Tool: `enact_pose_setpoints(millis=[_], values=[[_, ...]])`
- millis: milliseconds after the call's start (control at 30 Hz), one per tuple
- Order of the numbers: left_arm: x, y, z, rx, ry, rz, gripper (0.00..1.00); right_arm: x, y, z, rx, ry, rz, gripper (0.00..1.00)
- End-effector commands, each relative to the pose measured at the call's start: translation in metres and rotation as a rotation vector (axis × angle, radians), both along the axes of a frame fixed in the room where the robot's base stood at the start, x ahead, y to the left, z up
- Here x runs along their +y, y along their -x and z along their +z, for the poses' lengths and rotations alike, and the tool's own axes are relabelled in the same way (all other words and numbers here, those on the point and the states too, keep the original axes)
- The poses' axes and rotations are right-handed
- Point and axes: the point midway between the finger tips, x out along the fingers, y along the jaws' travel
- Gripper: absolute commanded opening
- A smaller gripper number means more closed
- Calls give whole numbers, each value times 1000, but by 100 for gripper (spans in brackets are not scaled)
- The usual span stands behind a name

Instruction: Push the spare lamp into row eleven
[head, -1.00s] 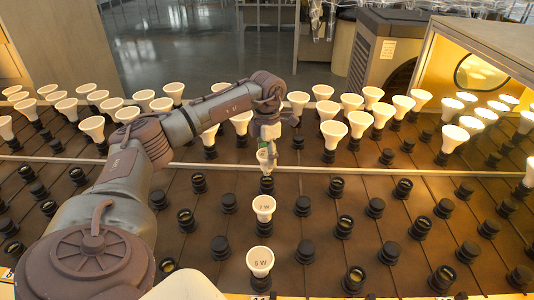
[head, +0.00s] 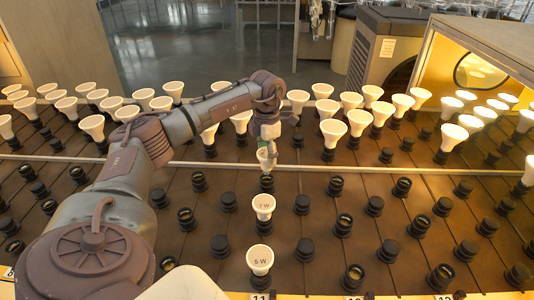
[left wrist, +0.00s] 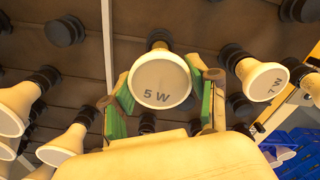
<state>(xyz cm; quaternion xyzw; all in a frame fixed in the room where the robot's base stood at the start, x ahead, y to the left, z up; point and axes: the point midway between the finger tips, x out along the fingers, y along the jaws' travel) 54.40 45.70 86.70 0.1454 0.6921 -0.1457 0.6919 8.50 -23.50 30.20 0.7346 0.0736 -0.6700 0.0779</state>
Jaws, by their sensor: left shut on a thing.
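My left gripper (head: 266,149) is shut on a white lamp (head: 264,157) in the middle of the board. In the left wrist view the lamp's face (left wrist: 160,82) reads "5 W" and sits between the green finger pads (left wrist: 162,104). The lamp's base is over or in a black socket (head: 267,182); I cannot tell how deep it sits. Nearer to me in the same row stand a "7 W" lamp (head: 263,206) and another "5 W" lamp (head: 260,260). The row label "11" (head: 260,297) shows at the front edge. My right gripper is out of view.
Empty black sockets fill the near board on both sides, for example one at right (head: 343,225). A thin rail (head: 400,172) crosses behind the held lamp. Beyond it stand many white lamps (head: 332,132). A wooden box with a lit interior (head: 480,45) stands at back right.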

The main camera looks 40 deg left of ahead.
Motion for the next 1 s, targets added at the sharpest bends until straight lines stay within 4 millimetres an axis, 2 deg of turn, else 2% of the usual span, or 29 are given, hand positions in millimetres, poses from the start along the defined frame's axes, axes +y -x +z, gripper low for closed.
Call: enact_pose_setpoints(millis=[1000], values=[[0, 0, -31, 0, 0, 0, 24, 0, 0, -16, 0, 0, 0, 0]])
